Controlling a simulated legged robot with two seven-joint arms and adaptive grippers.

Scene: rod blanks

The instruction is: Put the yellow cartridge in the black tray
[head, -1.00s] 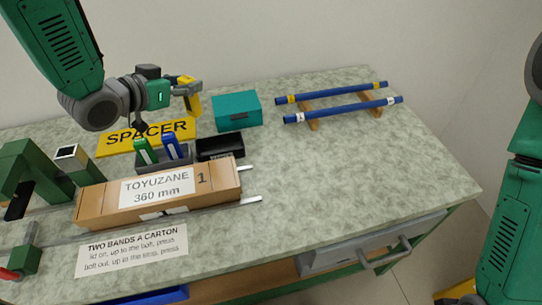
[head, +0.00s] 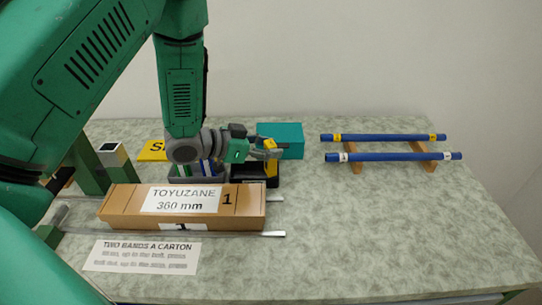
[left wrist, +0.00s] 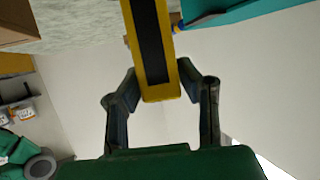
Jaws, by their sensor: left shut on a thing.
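The yellow cartridge (head: 271,167) is held by my left gripper (head: 268,152), upright at the right end of the black tray (head: 248,178). The cartridge's lower end looks level with the tray, but I cannot tell whether it touches the bottom. In the left wrist view the cartridge (left wrist: 163,92), yellow with a dark band, sits between the two fingers of the left gripper (left wrist: 158,82). The arm partly hides the tray. My right gripper is out of view.
A grey holder (head: 182,179) with green and blue cartridges stands left of the tray. A teal box (head: 290,140) is behind it. The Toyuzane carton (head: 240,208) lies in front. Blue rods (head: 385,137) rest on wooden supports at right. The counter at front right is clear.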

